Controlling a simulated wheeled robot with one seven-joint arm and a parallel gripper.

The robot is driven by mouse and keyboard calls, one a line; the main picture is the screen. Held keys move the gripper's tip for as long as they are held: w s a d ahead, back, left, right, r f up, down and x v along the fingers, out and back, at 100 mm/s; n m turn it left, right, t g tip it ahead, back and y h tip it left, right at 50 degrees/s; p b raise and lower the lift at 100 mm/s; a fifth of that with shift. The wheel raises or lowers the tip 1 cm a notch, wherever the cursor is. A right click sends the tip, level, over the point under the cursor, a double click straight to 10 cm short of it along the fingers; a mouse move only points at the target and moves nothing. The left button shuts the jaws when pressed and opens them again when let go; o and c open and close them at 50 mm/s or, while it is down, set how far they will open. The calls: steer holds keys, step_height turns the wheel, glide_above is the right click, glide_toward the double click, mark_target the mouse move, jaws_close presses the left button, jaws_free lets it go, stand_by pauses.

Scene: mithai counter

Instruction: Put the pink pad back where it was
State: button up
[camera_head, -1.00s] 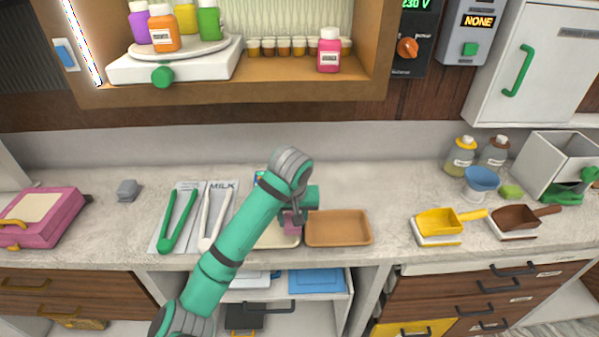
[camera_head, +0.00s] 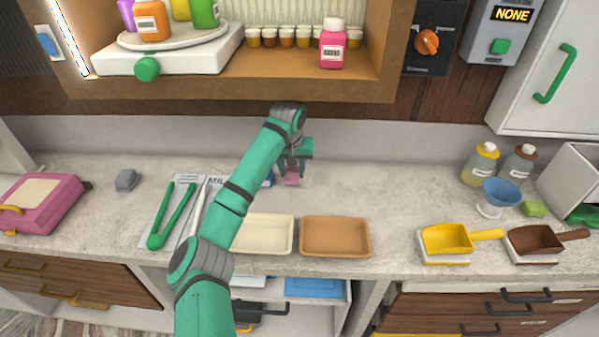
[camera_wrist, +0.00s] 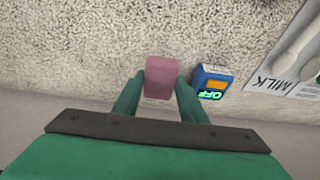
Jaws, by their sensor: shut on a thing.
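The pink pad (camera_wrist: 161,78) is a small rounded block held between the two green fingers of my gripper (camera_wrist: 158,98) in the wrist view. In the head view my gripper (camera_head: 292,170) is over the back part of the counter, behind the trays, and the pad (camera_head: 291,178) shows at its tip. I cannot tell whether the pad touches the counter. A small blue device with a green "OFF" display (camera_wrist: 212,82) stands just right of the gripper in the wrist view. In the head view my arm mostly hides this device.
A cream tray (camera_head: 264,248) and a brown tray (camera_head: 335,251) lie at the counter's front. Green tongs (camera_head: 172,217) rest on a mat at left. The wooden shelf (camera_head: 240,88) overhangs the back. Bare counter (camera_head: 390,190) lies to the right of the gripper.

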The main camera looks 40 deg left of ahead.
mark_target(293, 171)
steer(key=shift+w+a, duration=0.55)
steer(key=x, duration=0.2)
steer(key=shift+d+f, duration=0.1)
steer(key=shift+f, duration=0.3)
steer(key=shift+d+f, duration=0.3)
steer(key=shift+f, duration=0.1)
steer(key=shift+s, duration=0.15)
steer(key=shift+s+a, duration=0.1)
steer(key=o, duration=1)
